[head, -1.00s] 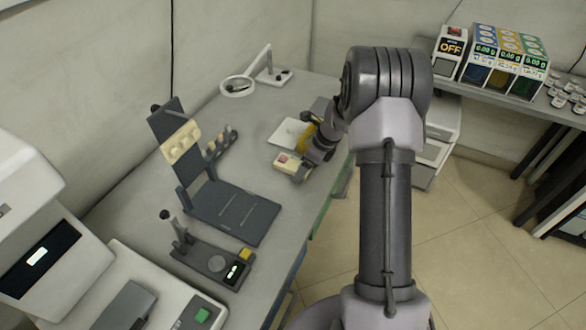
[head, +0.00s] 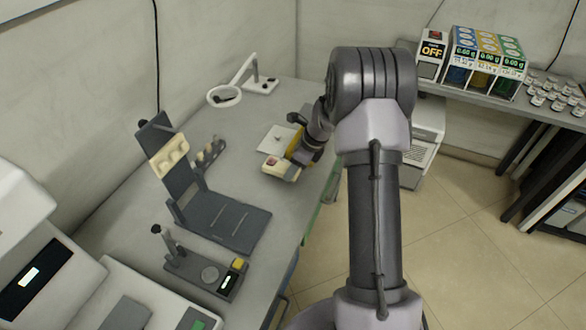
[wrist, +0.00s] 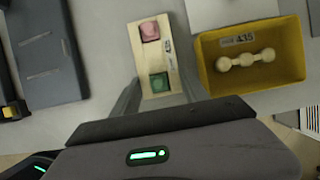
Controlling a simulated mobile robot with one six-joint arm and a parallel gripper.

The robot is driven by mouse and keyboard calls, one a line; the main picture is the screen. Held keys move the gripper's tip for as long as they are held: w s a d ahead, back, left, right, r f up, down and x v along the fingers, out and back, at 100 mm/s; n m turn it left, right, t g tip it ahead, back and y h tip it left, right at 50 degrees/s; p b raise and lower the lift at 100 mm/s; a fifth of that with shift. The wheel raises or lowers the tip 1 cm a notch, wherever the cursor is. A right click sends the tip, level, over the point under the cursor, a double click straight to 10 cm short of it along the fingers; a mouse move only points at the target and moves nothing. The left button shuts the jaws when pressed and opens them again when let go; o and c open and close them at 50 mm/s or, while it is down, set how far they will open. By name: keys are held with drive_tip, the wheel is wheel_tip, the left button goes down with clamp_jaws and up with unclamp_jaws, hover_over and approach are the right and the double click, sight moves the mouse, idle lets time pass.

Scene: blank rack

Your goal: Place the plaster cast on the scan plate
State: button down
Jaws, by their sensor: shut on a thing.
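My gripper (wrist: 158,92) is shut on a cream block (wrist: 170,103) with a pink-red square and a green square on top. The block also shows in the head view (head: 280,168); I cannot tell whether it touches the bench. Right of it, a yellow tray (wrist: 301,52) holds a cream three-lobed piece (wrist: 245,58) that looks like a plaster cast. Another bumpy cream piece (head: 169,157) leans on a dark upright stand. A small dark unit carries a round grey disc (head: 210,273), possibly the scan plate; the stand's flat dark base (head: 235,220) lies behind it.
A white plate (head: 277,139) lies behind the block. A ring lamp (head: 224,96) stands at the bench's back. White machines (head: 20,240) fill the near left. A rack with OFF sign (head: 432,50) is on the far right bench. Open floor lies right of the bench.

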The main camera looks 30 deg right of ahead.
drive_tip(key=shift+r, duration=0.6)
drive_tip(key=shift+s+r, duration=0.1)
drive_tip(key=shift+s, duration=0.05)
drive_tip(key=s+d+r+p, duration=0.1)
drive_tip(key=s+d+p, duration=0.25)
drive_tip(key=s, duration=1.15)
drive_tip(key=w+a+r+n+g+h, duration=0.1)
drive_tip(key=a+r+n+g, duration=0.2)
drive_tip(key=a+n, duration=0.7)
drive_tip(key=w+a+r+n+g+h, duration=0.1)
drive_tip(key=a+n+g, duration=0.3)
drive_tip(key=a+n, duration=0.7)
drive_tip(key=r+n, duration=0.1)
drive_tip(key=n, duration=0.6)
drive_tip(key=shift+w+a+r+n+g+h+b, duration=0.3)
drive_tip(key=shift+w+r+g+h, duration=0.05)
drive_tip(key=shift+r+g+h, duration=0.05)
